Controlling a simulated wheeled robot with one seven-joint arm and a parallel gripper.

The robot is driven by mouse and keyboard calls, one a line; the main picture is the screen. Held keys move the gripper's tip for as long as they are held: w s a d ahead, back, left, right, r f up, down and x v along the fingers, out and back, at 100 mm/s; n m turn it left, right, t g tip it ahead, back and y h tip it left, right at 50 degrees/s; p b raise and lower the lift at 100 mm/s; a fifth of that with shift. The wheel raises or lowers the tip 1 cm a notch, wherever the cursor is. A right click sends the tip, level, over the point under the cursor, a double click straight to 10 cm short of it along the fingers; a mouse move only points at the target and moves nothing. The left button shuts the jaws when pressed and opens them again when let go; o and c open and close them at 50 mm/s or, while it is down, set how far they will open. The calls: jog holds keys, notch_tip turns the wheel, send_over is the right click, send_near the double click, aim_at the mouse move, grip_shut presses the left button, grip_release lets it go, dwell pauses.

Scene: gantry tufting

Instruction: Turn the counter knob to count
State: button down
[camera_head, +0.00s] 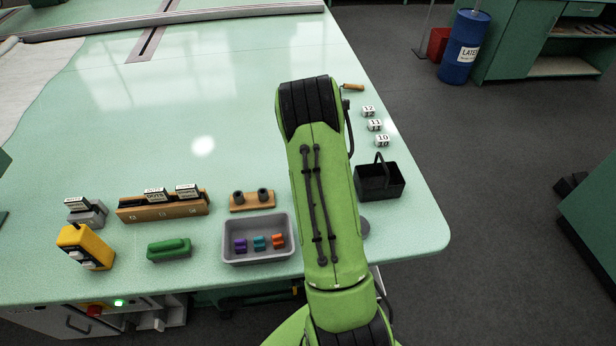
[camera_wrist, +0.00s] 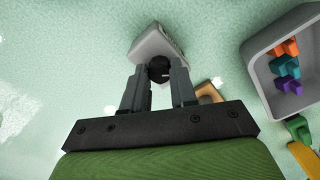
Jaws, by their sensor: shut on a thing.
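The counter, a pale grey box (camera_wrist: 150,42), shows at the top middle of the wrist view. Its round black knob (camera_wrist: 159,70) has a light mark and faces my gripper. My gripper (camera_wrist: 160,76) has one finger on each side of the knob and is shut on it. In the head view my green arm reaches across the table and hides the gripper, the counter and the knob. Any reading on the counter cannot be made out.
A grey tray (camera_head: 258,256) with purple, teal and orange pieces stands left of my arm. A wooden block (camera_head: 251,208) with two dark pegs is behind it. A black basket (camera_head: 380,194) and number tags (camera_head: 375,125) lie to the right. The table's far left middle is clear.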

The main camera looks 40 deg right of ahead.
jog(key=n, duration=0.4)
jog(key=shift+b, duration=0.3)
jog(key=shift+n+b, duration=0.3)
jog(key=shift+n, duration=1.8)
jog(key=c, duration=0.9)
grip_release()
notch_tip(320, 180, up, 16)
jog(key=p, duration=0.3)
jog(key=shift+w, duration=0.15)
jog(key=shift+f, duration=0.1)
